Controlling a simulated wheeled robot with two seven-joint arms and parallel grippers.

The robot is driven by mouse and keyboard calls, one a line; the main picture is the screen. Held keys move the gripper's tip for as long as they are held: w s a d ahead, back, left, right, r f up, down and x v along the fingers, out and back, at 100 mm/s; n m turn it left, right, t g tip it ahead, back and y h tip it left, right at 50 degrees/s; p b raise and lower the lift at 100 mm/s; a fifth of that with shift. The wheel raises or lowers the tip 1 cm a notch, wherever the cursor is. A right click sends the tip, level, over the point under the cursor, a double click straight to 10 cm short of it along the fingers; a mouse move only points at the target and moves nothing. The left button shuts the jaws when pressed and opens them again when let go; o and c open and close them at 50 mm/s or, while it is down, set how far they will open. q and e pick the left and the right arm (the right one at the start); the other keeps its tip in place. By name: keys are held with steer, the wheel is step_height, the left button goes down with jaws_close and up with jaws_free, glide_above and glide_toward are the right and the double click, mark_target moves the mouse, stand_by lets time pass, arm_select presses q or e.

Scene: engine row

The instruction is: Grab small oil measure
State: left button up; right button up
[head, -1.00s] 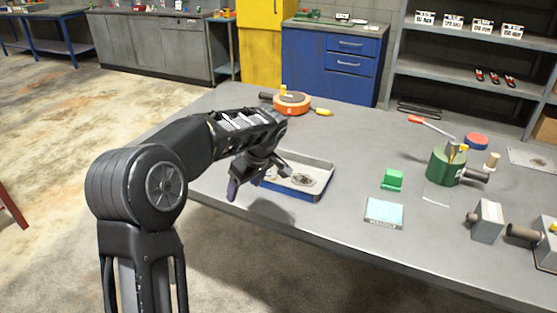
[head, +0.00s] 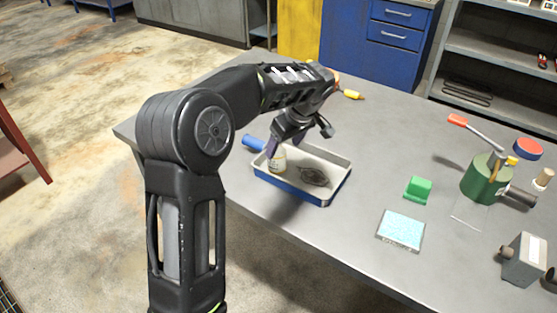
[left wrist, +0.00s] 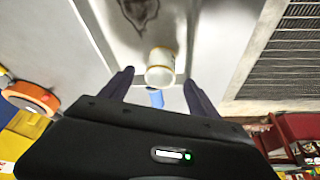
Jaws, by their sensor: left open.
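The small oil measure looks to be a small pale cup with a yellowish rim (head: 277,160), standing in the left part of a shallow metal tray with blue sides (head: 320,195). In the left wrist view the cup (left wrist: 160,66) appears between the fingertips, with gaps at both sides. My left gripper (head: 298,138) is open and empty above the tray, with one finger close to the cup and partly covering it. The left gripper (left wrist: 158,77) also shows in the wrist view. I cannot tell how far the fingertips are above the cup. My right gripper is not in view.
A blue cylinder (head: 253,143) lies beside the tray's left end. A dark stain marks the tray floor (head: 314,176). Right of the tray are a green block (head: 418,189), a light blue pad (head: 401,230) and a green canister (head: 483,180). The tabletop between them is clear.

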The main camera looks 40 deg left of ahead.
mark_target(277, 158)
arm_select(q)
steer(key=shift+x, duration=1.3)
steer(key=shift+a+f+p, duration=0.15)
steer(key=shift+f+p, duration=0.05)
steer(key=shift+p, duration=0.2)
steer(key=p+x, duration=0.1)
steer(key=x, duration=0.3)
steer(key=shift+a+f, duration=0.15)
steer(key=shift+f, duration=0.15)
steer(key=shift+c, duration=0.3)
steer(key=c, duration=1.4)
step_height(277, 158, up, 10)
steer(key=shift+r+b, duration=0.1)
steer(key=shift+b, duration=0.5)
